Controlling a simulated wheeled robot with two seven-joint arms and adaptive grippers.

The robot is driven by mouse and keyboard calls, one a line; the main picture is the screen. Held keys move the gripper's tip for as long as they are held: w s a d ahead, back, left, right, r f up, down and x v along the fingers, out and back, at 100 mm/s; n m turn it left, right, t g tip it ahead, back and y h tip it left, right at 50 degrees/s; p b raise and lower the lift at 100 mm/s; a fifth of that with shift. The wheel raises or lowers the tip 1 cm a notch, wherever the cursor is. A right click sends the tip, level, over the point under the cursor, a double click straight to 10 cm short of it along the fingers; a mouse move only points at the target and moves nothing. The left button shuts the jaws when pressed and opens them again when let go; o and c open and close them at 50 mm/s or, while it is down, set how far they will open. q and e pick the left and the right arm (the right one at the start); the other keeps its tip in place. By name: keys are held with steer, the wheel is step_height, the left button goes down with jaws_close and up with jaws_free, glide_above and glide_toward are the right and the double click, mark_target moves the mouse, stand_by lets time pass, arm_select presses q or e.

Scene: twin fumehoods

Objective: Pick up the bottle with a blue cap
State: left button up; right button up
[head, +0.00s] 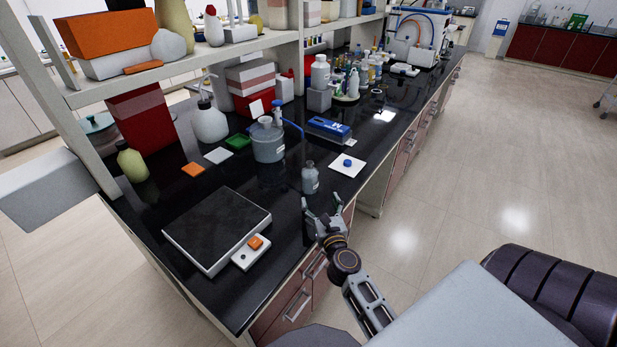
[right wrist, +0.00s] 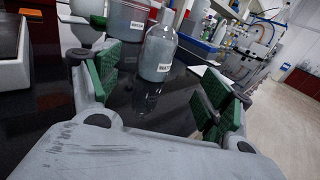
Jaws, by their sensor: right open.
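A small grey bottle (head: 310,178) stands upright on the black bench near its front edge. No blue cap shows on its neck. A small blue cap (head: 347,162) lies on a white square pad (head: 338,168) to its right. My right gripper (head: 322,204) is open and empty, low over the bench edge just in front of the bottle. In the right wrist view the labelled bottle (right wrist: 158,50) stands ahead, between and beyond the open green-padded fingers (right wrist: 160,88), apart from them. The left gripper is not in view.
A balance (head: 215,228) with an orange-topped device (head: 253,246) sits left of the gripper. A large grey container (head: 268,143) stands behind the bottle, and a blue box (head: 328,129) lies behind it to the right. Shelves (head: 200,50) rise at the back. Bare bench surrounds the bottle's base.

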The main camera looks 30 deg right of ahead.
mark_target(312, 181)
steer(key=shift+s+r, duration=0.1)
steer(key=shift+s, duration=0.05)
steer(key=shift+p+x, duration=0.45)
steer(key=shift+x, duration=1.05)
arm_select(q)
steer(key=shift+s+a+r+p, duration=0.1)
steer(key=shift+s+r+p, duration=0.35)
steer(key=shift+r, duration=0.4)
arm_select(e)
steer(key=shift+x, duration=2.85)
steer(key=shift+a, duration=0.1)
steer(key=shift+x, duration=1.65)
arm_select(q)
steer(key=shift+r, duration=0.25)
arm_select(e)
steer(key=shift+x, duration=0.95)
steer(key=shift+c, duration=0.2)
